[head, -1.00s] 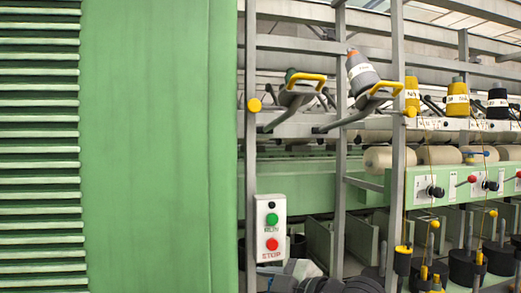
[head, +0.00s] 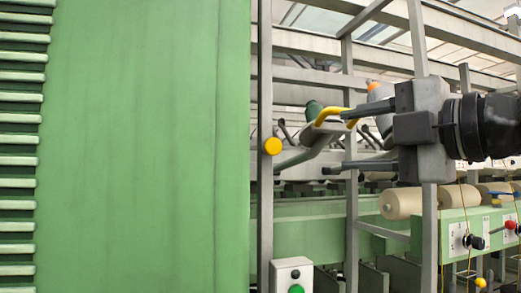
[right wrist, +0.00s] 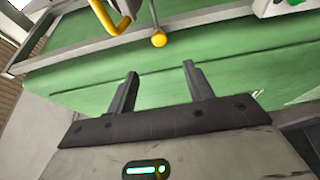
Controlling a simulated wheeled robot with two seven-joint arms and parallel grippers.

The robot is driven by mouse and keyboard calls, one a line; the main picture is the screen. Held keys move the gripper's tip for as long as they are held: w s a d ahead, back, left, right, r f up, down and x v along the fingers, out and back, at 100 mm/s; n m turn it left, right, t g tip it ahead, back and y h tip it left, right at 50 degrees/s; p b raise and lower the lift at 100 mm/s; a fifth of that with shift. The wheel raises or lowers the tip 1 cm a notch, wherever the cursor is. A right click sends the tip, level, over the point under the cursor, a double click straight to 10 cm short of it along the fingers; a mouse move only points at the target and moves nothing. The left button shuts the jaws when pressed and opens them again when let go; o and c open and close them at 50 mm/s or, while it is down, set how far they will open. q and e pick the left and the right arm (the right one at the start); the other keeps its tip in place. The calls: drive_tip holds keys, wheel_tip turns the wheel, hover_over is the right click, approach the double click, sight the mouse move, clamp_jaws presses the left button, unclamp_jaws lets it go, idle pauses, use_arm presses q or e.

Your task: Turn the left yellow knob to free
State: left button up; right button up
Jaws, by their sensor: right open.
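The left yellow knob (head: 272,146) is a round disc on a grey upright post, just right of the green panel. In the right wrist view the yellow knob (right wrist: 159,40) shows ahead of the fingers, near the top middle. My right gripper (head: 336,141) comes in from the right in the head view, fingers pointing left towards the knob. It is open and empty. In the right wrist view my right gripper (right wrist: 160,70) has its two fingers well apart, with the knob beyond the gap and no contact visible. My left gripper is not in view.
A large green panel (head: 150,150) fills the left. A yellow-topped cradle handle (head: 328,108) lies just behind my right gripper. A control box (head: 292,275) with a green button sits below the knob. Pale rollers (head: 402,204) and another post (head: 429,235) stand right.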

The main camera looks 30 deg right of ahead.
drive_tip(key=p, duration=0.3)
approach(276, 147)
drive_tip(key=w, duration=0.2)
drive_tip(key=w+a+p, duration=0.1)
drive_tip(key=w, duration=0.2)
drive_tip(key=w+p, duration=0.1)
drive_tip(key=w, duration=0.1)
drive_tip(key=shift+w+a+r, duration=0.1)
drive_tip(key=shift+w+a, duration=0.1)
drive_tip(key=shift+w, duration=0.8)
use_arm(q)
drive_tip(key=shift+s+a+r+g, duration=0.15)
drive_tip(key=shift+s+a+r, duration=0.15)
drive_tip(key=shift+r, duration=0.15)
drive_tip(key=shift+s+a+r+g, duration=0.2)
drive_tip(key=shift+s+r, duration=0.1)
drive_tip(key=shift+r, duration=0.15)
use_arm(e)
drive_tip(key=c, duration=1)
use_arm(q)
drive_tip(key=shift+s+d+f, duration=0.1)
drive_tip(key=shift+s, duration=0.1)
use_arm(e)
drive_tip(key=shift+o, duration=0.2)
